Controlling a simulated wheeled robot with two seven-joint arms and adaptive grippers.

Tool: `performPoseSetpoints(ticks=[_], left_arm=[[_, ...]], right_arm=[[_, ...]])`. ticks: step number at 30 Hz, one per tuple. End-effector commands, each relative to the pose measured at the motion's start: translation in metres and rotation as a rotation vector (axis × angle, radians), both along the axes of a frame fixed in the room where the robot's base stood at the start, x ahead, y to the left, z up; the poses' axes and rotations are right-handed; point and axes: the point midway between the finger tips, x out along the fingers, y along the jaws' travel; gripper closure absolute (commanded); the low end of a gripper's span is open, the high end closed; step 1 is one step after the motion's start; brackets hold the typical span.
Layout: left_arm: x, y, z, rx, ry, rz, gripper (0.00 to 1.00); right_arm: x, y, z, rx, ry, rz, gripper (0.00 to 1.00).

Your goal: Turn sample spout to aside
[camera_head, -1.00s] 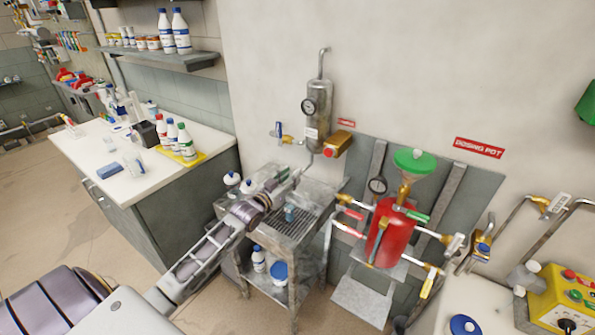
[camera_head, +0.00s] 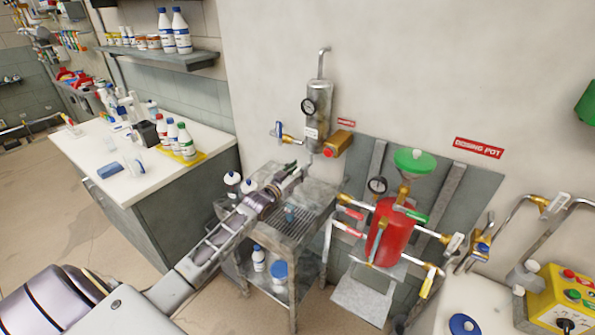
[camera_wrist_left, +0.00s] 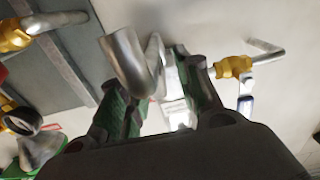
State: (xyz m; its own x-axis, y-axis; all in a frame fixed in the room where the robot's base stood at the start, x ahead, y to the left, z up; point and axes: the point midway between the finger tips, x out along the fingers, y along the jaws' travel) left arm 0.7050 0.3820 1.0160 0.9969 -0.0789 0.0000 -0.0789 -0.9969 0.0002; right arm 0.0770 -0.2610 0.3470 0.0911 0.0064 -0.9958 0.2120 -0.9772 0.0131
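The sample spout is a bent silver tube under the grey sample cooler (camera_head: 319,108) on the wall; in the head view its lower part is hard to make out near my gripper. In the left wrist view the spout (camera_wrist_left: 128,66) shows large, in front of the fingers. My left gripper (camera_head: 296,170) is just below the cooler, close to the spout. In the wrist view its two green-padded fingers (camera_wrist_left: 158,98) are spread, with the silver tube between or just beyond them. I cannot tell whether they touch it. My right gripper is not in view.
A metal cart (camera_head: 310,225) with a grated top stands below my left gripper. A brass valve with a blue handle (camera_head: 279,130) sits left of the cooler. The red dosing pot (camera_head: 382,235) with its green funnel is to the right. A white counter (camera_head: 90,150) stands at left.

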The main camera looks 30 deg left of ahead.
Motion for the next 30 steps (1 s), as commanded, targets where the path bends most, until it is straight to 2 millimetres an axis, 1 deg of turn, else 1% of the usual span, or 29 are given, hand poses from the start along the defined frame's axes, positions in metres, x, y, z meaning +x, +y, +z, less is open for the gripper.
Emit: performPoseSetpoints(ticks=[4,12,24,30], left_arm=[[-0.0001,0.0,-0.0002,0.0,0.0,0.0,0.66],[-0.0002,0.0001,-0.0002,0.0,0.0,0.0,1.0],[0.0001,0.0002,-0.0002,0.0,0.0,0.001,1.0],[0.0026,0.0008,-0.0003,-0.001,0.0,0.008,1.0]], right_arm=[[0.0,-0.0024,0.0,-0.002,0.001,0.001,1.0],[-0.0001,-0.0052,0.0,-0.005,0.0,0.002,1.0],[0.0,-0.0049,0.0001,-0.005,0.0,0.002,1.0],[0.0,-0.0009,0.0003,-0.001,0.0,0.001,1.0]])
